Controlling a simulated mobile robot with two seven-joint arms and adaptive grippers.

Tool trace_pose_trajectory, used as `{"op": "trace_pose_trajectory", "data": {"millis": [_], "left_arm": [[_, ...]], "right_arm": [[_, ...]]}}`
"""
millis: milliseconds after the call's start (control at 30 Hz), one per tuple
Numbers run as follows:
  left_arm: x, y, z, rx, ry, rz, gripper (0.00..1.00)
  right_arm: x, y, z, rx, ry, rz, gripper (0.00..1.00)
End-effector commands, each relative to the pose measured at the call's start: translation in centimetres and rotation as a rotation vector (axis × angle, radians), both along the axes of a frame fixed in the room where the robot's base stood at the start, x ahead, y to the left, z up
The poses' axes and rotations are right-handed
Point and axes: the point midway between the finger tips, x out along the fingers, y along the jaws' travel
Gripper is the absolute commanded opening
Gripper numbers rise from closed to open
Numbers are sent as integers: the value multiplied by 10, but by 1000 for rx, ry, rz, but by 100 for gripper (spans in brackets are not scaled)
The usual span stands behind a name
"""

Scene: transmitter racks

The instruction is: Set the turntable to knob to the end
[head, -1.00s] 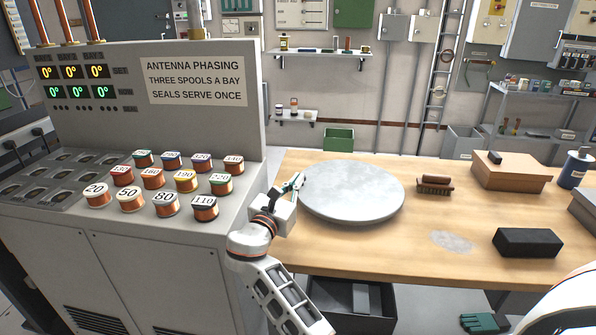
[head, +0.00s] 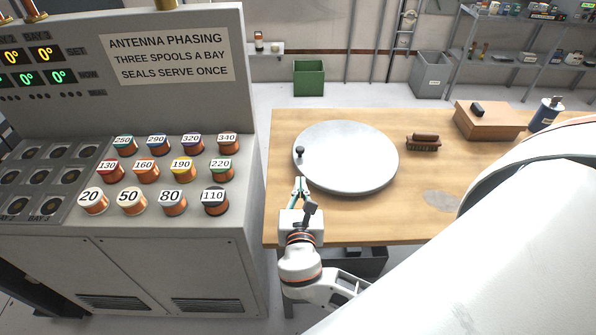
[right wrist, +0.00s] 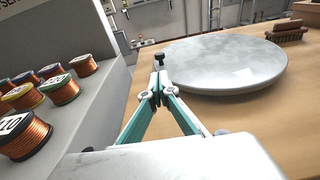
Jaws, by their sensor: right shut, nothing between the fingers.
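The turntable (head: 350,156) is a round grey disc lying on the wooden bench, near its left end. A small black knob (head: 299,151) stands up at the disc's left rim. My right gripper (head: 301,183) is shut and empty at the disc's front-left edge, nearer to me than the knob and apart from it in the head view. In the right wrist view the turntable (right wrist: 225,65) lies to the right of the fingertips (right wrist: 158,80), and the knob (right wrist: 159,57) shows just beyond them. Whether the fingertips touch the rim cannot be told. My left gripper is not in view.
A grey console (head: 190,255) with several numbered copper spools stands left of the bench (head: 290,225). A brush (head: 423,142), a cardboard box (head: 488,120) and a blue can (head: 546,114) sit on the bench right of the turntable. My white arm covers the lower right.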

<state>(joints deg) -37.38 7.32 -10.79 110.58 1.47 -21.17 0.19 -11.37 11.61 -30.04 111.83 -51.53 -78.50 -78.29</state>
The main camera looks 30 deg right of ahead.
Motion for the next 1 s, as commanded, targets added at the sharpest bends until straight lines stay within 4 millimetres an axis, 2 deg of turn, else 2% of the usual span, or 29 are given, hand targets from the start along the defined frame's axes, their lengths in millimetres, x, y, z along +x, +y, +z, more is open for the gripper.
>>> {"op": "trace_pose_trajectory", "data": {"millis": [500,733,1000], "left_arm": [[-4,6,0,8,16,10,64],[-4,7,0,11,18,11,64],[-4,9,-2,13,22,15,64]], "right_arm": [[81,-54,-12,-5,-2,-3,0],[100,-65,-16,-1,-1,-3,0],[103,-68,-18,-1,-1,-2,0]]}}
